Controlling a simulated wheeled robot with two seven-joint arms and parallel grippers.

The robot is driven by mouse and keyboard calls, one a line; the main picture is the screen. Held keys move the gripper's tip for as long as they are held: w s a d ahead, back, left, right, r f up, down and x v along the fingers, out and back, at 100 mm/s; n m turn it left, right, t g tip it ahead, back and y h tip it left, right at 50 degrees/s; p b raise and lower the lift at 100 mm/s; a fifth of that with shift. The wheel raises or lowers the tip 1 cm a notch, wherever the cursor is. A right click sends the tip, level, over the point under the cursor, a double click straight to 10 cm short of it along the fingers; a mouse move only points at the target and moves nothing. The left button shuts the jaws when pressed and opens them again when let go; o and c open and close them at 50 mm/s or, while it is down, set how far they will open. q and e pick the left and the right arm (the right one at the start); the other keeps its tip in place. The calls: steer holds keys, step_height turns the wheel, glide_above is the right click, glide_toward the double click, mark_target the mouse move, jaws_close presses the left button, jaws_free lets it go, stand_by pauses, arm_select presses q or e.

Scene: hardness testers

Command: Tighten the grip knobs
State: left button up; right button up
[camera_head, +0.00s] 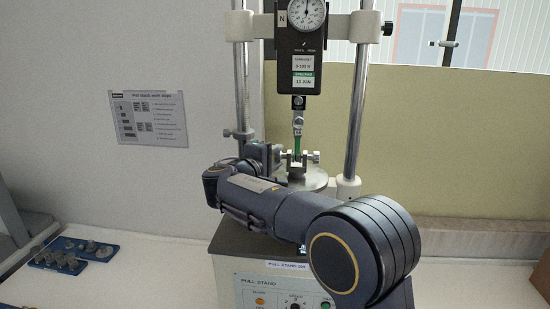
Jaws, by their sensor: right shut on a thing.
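The pull stand (297,283) has a dial force gauge (301,45) hanging between two upright posts. A small lower grip (297,165) stands on the round base plate (316,180) under the gauge hook. A green strip (298,144) runs upright from the hook into this grip. One grip knob (315,156) sticks out on the right side of the grip, free. My right gripper (278,156) reaches in from the left at knob height and is shut on the left grip knob, which its fingers mostly hide. My left gripper is out of view.
A blue tray (104,253) with several grey metal parts lies on the bench at left, with another blue tray (38,243) beside it. A printed instruction sheet (148,118) is on the wall.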

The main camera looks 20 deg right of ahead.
steer(key=shift+r+n+g+y, duration=0.2)
steer(key=shift+n+g+y, duration=0.2)
steer(key=shift+g+y, duration=0.55)
steer(key=shift+w+r+n+g+y, duration=0.15)
steer(key=shift+n+g+y, duration=0.45)
steer(key=shift+g+y, duration=0.7)
steer(key=o, duration=1)
steer(key=shift+v, duration=3.85)
steer(key=shift+r, duration=0.1)
